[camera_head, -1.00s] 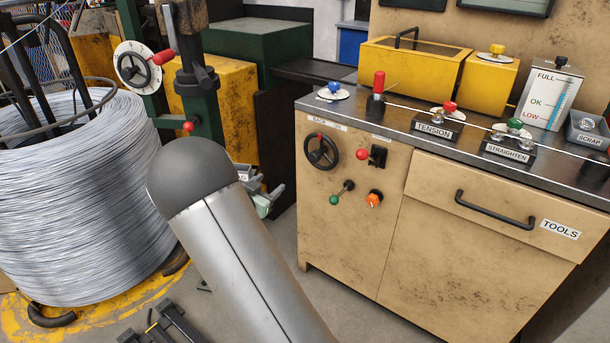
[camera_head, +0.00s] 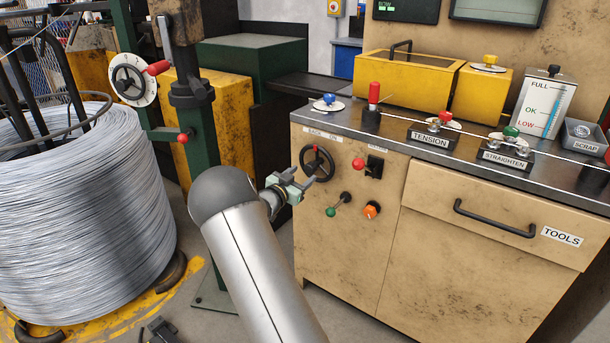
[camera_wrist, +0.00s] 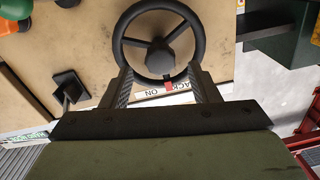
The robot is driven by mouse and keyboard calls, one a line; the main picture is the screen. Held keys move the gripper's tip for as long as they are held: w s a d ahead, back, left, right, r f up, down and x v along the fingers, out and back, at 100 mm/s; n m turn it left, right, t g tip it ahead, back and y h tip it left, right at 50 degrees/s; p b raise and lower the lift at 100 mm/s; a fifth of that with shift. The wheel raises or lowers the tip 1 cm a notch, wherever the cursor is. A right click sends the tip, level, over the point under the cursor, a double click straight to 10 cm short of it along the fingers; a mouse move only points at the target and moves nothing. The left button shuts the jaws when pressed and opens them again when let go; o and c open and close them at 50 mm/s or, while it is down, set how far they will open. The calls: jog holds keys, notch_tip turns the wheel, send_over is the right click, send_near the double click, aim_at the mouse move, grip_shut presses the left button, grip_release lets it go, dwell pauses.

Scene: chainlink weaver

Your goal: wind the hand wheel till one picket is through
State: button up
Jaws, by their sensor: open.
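The black hand wheel (camera_head: 317,163) with spokes and a hub is on the upper left of the tan cabinet front, under small labels. In the wrist view the hand wheel (camera_wrist: 160,42) is straight ahead, with a red mark by its rim. My gripper (camera_head: 299,179) is open just in front and to the left of the wheel in the head view. In the wrist view my gripper's fingers (camera_wrist: 160,75) stand either side of the near part of the rim; I cannot tell whether they touch it. No picket can be made out.
A red-knobbed switch (camera_head: 373,166), a green-knobbed lever (camera_head: 338,204) and an orange button (camera_head: 371,210) sit close to the wheel. A wire coil (camera_head: 75,200) and a green post with a dial wheel (camera_head: 133,80) stand left. A wire crosses the cabinet top (camera_head: 400,128).

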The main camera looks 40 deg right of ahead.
aim_at(315, 165)
jog(key=shift+x, duration=1.3)
grip_shut()
